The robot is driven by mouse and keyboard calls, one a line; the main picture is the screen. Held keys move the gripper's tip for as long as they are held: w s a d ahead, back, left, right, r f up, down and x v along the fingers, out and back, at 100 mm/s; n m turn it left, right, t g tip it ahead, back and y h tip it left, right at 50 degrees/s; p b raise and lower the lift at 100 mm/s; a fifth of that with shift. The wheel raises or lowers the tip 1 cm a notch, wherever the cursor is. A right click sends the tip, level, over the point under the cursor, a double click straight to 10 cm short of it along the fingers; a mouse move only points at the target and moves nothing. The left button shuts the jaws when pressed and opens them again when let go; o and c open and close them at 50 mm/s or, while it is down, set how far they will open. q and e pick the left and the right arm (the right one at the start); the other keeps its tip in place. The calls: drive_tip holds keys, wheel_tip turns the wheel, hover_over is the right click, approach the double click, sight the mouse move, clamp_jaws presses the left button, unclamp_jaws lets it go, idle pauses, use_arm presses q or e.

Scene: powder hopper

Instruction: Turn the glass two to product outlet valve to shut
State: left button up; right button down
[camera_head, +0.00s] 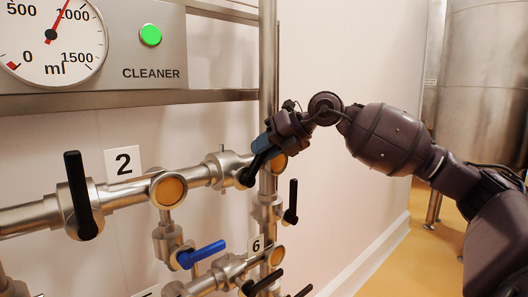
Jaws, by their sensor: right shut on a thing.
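The pipe sight glass (168,190), with an amber window, sits under the "2" label (123,162). To its right on the same pipe is a steel valve (225,168) with a black lever handle (250,174). The handle slants up and to the right from its pivot. My right gripper (264,149) comes in from the right and is shut on the upper part of this handle, which it partly hides. My left gripper is out of view.
Other black levers stand upright left of the glass (80,195) and below right of my gripper (291,202). A blue lever (201,254) sits below. A dial gauge (52,35) and lit green button (150,35) are above. A steel tank (475,85) stands right.

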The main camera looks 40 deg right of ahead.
sight(254, 161)
drive_tip(key=shift+a+r+n+h, duration=0.4)
drive_tip(key=shift+a+r+h, duration=0.1)
drive_tip(key=shift+a+h, duration=0.25)
drive_tip(key=shift+s+a+r+n+h, duration=0.1)
drive_tip(key=shift+a+r+n+h, duration=0.15)
drive_tip(key=shift+a+n+h, duration=0.55)
drive_tip(key=a+h+b, duration=0.1)
drive_tip(key=a+h, duration=0.1)
drive_tip(key=shift+s+n+h, duration=0.1)
drive_tip(key=shift+n+h, duration=0.25)
drive_tip(key=shift+n, duration=0.05)
drive_tip(key=shift+a+f+h+b, duration=0.15)
drive_tip(key=shift+h+b, duration=0.15)
drive_tip(key=shift+h, duration=0.2)
drive_tip(key=shift+n, duration=0.3)
drive_tip(key=shift+a, duration=0.1)
